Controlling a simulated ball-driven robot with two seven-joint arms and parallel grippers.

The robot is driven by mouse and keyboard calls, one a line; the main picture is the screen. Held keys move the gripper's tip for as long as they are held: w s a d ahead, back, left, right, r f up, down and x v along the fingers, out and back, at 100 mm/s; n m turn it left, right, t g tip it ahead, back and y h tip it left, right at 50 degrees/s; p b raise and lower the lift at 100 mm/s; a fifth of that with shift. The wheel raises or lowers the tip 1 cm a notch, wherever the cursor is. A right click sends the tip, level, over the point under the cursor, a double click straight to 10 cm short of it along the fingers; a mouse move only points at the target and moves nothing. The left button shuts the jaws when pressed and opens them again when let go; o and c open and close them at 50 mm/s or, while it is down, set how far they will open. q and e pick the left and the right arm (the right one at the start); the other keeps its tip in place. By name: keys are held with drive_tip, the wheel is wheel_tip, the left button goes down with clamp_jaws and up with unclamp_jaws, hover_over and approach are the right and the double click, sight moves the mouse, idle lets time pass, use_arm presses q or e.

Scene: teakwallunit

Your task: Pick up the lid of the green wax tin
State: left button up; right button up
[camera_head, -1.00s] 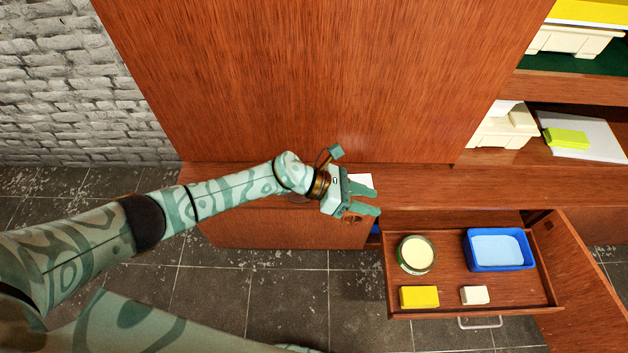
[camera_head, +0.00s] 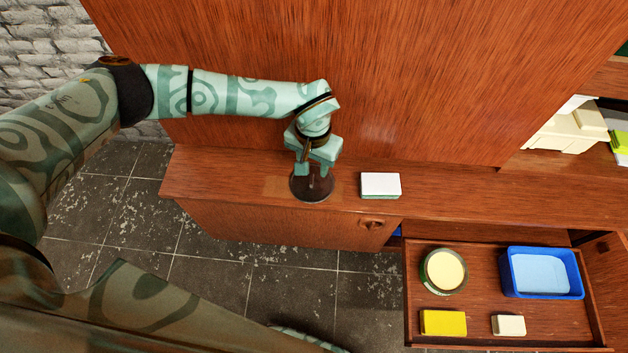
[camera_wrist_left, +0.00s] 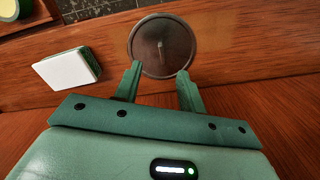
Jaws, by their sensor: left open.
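The lid (camera_head: 309,194) is a dark, round disc with a thin upright handle, lying on the wooden ledge. The wrist view shows the lid (camera_wrist_left: 150,32) just beyond the fingertips, its handle in line with the gap between them. My left gripper (camera_head: 315,172) is open and empty, pointing down over the lid and hiding part of it. Its two fingers also show in the wrist view (camera_wrist_left: 160,74). The green wax tin (camera_head: 424,272) stands uncovered in the open drawer, with pale cream wax inside. My right gripper is not seen.
A white-topped green block (camera_head: 381,185) lies on the ledge right of the lid. The open drawer (camera_head: 478,313) also holds a blue tray (camera_head: 582,291), a yellow block (camera_head: 443,323) and a small cream block (camera_head: 509,325). A tall wooden panel (camera_head: 350,70) rises behind the ledge.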

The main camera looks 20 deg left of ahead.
sight(312, 179)
use_arm(q)
wheel_tip(312, 179, down, 6)
drive_tip(key=b, duration=0.3)
drive_tip(key=shift+s+a+r, duration=0.1)
drive_tip(key=shift+a, duration=0.05)
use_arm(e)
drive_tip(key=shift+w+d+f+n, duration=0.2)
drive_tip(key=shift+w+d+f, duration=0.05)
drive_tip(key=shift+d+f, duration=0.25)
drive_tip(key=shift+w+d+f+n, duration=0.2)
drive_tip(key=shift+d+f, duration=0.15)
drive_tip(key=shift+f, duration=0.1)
use_arm(q)
clamp_jaws()
